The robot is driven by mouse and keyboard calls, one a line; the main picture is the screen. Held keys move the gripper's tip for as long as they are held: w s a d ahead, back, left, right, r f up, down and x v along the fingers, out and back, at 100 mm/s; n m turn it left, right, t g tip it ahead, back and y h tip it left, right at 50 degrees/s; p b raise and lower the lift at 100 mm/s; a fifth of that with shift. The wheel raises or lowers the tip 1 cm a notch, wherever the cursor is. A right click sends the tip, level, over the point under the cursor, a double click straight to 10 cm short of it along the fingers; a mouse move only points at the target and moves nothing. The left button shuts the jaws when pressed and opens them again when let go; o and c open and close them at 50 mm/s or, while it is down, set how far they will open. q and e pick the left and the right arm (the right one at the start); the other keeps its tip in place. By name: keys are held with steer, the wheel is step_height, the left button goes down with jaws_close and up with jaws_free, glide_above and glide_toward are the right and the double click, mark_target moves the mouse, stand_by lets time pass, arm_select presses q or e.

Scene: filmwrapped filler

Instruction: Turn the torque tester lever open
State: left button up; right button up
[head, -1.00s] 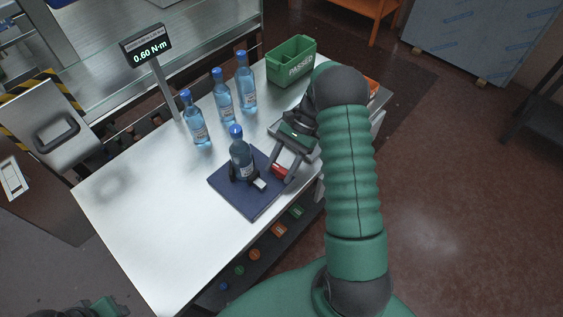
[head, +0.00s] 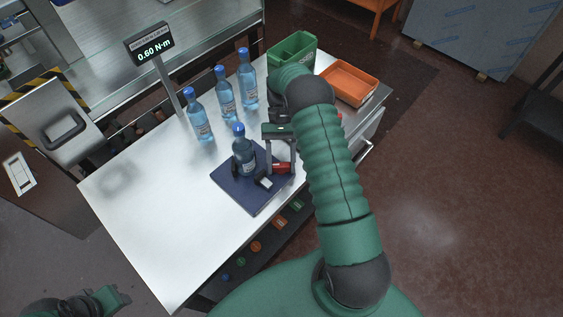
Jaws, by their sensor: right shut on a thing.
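The torque tester (head: 250,200) is a dark blue square base on the white table. The exact contact is too small to see. The display (head: 151,46) reads 0.60 N·m. My left gripper (head: 112,298) is at the bottom left, away from the table, its fingers unclear.
Several bottles (head: 227,95) stand in a row behind the tester. A green PASSED bin (head: 306,68) and an orange tray (head: 349,83) are at the far right, partly behind my right arm. The table's left front (head: 150,220) is clear.

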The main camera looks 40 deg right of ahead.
stand_by(0.5)
steer(key=o, duration=1.4)
